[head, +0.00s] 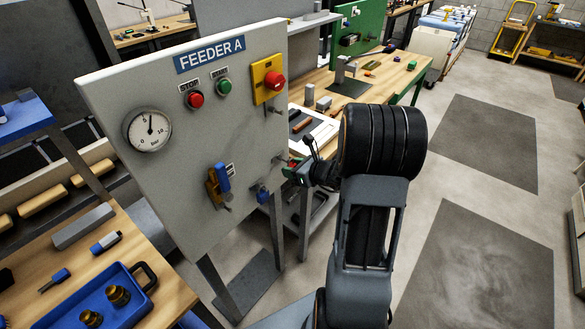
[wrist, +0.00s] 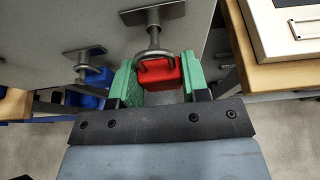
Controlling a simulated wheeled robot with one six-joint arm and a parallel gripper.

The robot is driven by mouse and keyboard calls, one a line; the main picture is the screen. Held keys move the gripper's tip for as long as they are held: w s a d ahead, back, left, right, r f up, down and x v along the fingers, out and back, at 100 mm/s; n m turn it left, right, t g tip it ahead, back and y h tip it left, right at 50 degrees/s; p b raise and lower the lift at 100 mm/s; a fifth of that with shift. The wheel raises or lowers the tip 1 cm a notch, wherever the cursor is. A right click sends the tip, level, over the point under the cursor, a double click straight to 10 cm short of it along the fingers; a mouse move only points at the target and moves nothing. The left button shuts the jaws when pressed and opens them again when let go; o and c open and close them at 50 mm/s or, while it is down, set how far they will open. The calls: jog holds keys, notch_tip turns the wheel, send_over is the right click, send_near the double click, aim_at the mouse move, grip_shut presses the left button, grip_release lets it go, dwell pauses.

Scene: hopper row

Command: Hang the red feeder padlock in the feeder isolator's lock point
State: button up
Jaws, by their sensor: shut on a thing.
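My gripper (wrist: 160,66) has green fingers and is shut on the red padlock (wrist: 167,75) in the wrist view. The padlock's grey shackle (wrist: 146,66) overlaps the end of a metal rod on a plate fixed to the panel, a lock point (wrist: 153,16). I cannot tell whether the shackle is through it or only in front. In the head view my gripper (head: 294,168) is at the panel's lower right edge, and the padlock is mostly hidden. The panel (head: 150,85) reads FEEDER A and carries a red rotary switch (head: 274,79) on a yellow plate.
A blue padlock (wrist: 95,82) is at a second lock point (wrist: 84,56), left of my gripper. A blue-handled valve (head: 220,184) juts from the panel. A wooden bench with a white-topped box (wrist: 292,25) is close on the right. Open floor (head: 470,250) lies right of my arm.

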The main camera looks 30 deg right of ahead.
jog(key=shift+s+d, duration=0.25)
jog(key=shift+s, duration=0.3)
jog(key=shift+s+d, duration=0.2)
jog(key=shift+s, duration=0.3)
jog(key=o, duration=0.5)
jog(key=c, duration=0.4)
